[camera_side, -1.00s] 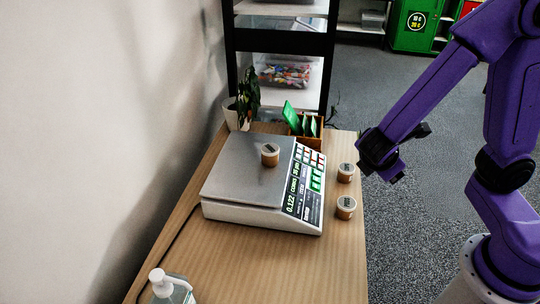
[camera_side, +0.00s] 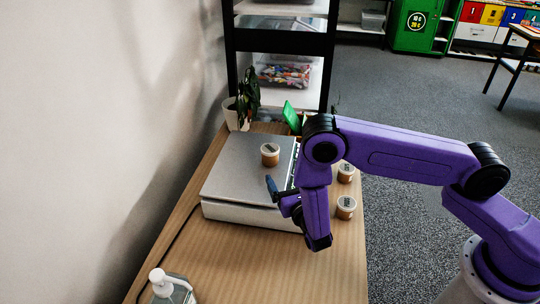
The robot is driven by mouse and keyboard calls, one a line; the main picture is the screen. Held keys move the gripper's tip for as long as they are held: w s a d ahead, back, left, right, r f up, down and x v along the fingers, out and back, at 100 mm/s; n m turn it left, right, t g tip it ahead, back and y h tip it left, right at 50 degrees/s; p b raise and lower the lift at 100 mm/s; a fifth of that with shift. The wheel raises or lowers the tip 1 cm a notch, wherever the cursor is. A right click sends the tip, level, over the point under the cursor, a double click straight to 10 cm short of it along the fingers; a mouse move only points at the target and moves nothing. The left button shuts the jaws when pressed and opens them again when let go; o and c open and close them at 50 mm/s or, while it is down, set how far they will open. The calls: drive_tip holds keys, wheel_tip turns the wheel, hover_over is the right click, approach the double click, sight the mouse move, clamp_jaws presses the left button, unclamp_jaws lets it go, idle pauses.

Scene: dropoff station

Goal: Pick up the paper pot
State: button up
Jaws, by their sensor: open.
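Three small brown pots with pale, labelled lids are in view, and the lettering is too small to tell which is the paper pot. One pot (camera_side: 270,155) stands on the steel plate of the weighing scale (camera_side: 238,170). A second pot (camera_side: 346,172) and a third pot (camera_side: 345,208) stand on the wooden table right of the scale. My gripper (camera_side: 277,194) is open over the scale's front right part, below the pot on the plate in the picture and apart from it. My arm partly hides the fingers and covers the scale's display.
A hand-pump bottle (camera_side: 172,288) stands at the table's near left. A potted plant (camera_side: 244,102) and a green item (camera_side: 291,117) are at the far end. The wall (camera_side: 100,130) runs close along the left.

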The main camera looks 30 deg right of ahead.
drive_tip(key=shift+a+f, duration=0.1)
drive_tip(key=shift+f, duration=0.2)
drive_tip(key=shift+w, duration=0.4)
approach(267, 144)
drive_tip(key=x, duration=0.4)
drive_tip(key=shift+w+f, duration=0.15)
drive_tip(key=shift+w, duration=0.15)
drive_tip(key=shift+d+x, duration=0.2)
drive_tip(key=shift+x, duration=2.4)
drive_tip(key=shift+f, duration=0.1)
drive_tip(key=c, duration=1.2)
drive_tip(key=shift+c, duration=0.4)
